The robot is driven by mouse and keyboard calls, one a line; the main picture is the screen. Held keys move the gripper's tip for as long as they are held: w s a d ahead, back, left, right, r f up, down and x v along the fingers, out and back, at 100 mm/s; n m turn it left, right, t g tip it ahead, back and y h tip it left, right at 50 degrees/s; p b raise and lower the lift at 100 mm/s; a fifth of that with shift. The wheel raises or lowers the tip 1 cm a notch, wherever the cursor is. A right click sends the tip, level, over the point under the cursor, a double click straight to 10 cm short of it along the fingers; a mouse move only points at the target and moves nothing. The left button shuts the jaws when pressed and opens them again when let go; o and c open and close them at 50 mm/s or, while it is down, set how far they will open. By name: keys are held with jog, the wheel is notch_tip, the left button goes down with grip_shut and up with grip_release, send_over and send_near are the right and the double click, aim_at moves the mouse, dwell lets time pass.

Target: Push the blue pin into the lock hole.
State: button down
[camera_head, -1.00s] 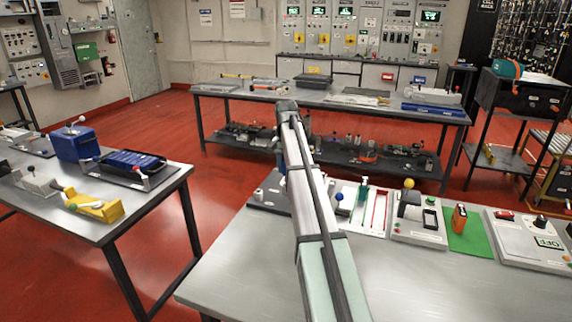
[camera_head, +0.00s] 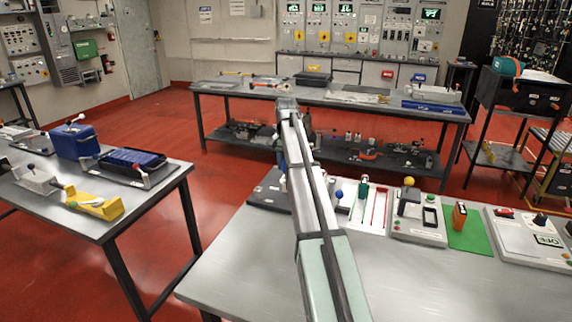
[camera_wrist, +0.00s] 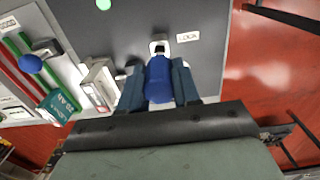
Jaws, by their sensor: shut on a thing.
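The blue pin (camera_wrist: 158,82) shows in the wrist view, between the two fingers of my gripper (camera_wrist: 158,90). My gripper is shut on the blue pin. The pin's far end points at a small pale metal fitting with a dark opening, the lock hole (camera_wrist: 159,47), beside a white label reading LOCK (camera_wrist: 187,37). The pin's tip lies at or very near this fitting; I cannot tell how far it is in. In the head view my arm hides the pin and the lock hole.
A dark grey board (camera_wrist: 215,62) carries the lock fitting. Left of the fingers are a pale block (camera_wrist: 98,84), a teal labelled block (camera_wrist: 60,105) and a blue knob (camera_wrist: 30,63). In the head view, a panel with a yellow knob (camera_head: 409,181) stands right of my arm.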

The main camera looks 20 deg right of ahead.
jog(key=shift+f, duration=2.4)
jog(key=c, duration=0.7)
grip_release()
jog(key=shift+c, duration=0.2)
jog(key=shift+r, duration=0.1)
notch_tip(320, 180, up, 14)
jog(key=shift+f, duration=0.15)
